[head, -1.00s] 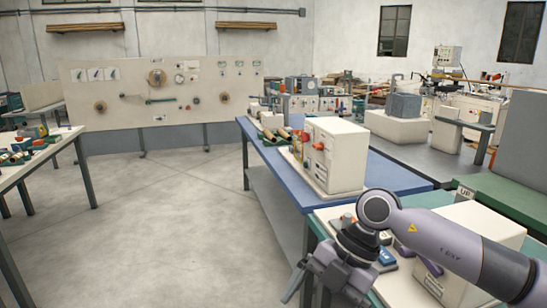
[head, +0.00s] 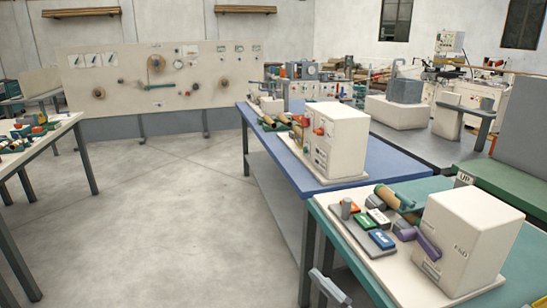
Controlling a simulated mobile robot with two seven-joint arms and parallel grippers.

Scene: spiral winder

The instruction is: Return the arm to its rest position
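Only a small grey end part of my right gripper (head: 330,288) shows, at the bottom edge of the head view. It is in front of the near left edge of the green-topped table (head: 350,262). The rest of my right arm is out of the picture, and whether the gripper is open or shut is hidden. My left gripper and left arm are not in view.
On the green-topped table stand a white box machine (head: 470,240) with a purple lever (head: 428,243), coloured buttons (head: 370,228) and a brown roll (head: 385,196). A blue-topped table (head: 380,165) with another white machine (head: 338,140) lies behind. The floor (head: 185,220) at left is clear.

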